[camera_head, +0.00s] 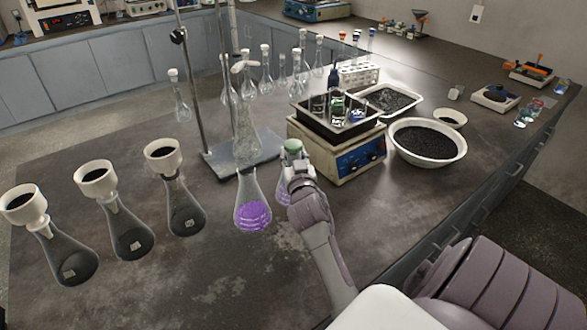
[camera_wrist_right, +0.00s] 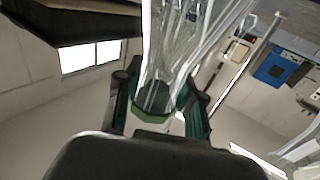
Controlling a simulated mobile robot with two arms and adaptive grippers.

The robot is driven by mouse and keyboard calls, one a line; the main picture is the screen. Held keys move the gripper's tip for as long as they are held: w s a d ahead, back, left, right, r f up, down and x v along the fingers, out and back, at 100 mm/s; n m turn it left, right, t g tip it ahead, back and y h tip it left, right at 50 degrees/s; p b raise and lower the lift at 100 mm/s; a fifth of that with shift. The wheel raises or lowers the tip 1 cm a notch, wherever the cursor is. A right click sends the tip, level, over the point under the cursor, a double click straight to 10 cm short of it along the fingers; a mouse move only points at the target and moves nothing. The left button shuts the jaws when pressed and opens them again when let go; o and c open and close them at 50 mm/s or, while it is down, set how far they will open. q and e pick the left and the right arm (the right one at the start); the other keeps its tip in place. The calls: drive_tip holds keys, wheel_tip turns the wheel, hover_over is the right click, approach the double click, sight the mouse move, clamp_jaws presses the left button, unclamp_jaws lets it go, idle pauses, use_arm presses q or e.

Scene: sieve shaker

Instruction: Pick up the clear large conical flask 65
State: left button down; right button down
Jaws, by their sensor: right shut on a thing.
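My right gripper (camera_head: 297,178) reaches in from the lower right and is shut on a clear conical flask (camera_head: 282,192), which is mostly hidden behind it. A bit of purple shows low in this flask, and a pale green part shows at the top, by the gripper. In the right wrist view, clear glass (camera_wrist_right: 168,60) stands between the dark green fingers of the gripper (camera_wrist_right: 160,108). I cannot tell whether the held flask touches the bench. My left gripper is out of view.
Several dark flasks with white funnels (camera_head: 125,235) stand at the left. A metal stand (camera_head: 215,165) and a boxy device with a black tray (camera_head: 345,155) stand behind the gripper. A white bowl of black grains (camera_head: 462,148) is at the right. The front bench is clear.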

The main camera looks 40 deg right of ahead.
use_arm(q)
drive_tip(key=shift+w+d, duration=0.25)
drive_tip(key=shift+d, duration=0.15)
use_arm(e)
drive_tip(key=shift+r, duration=0.1)
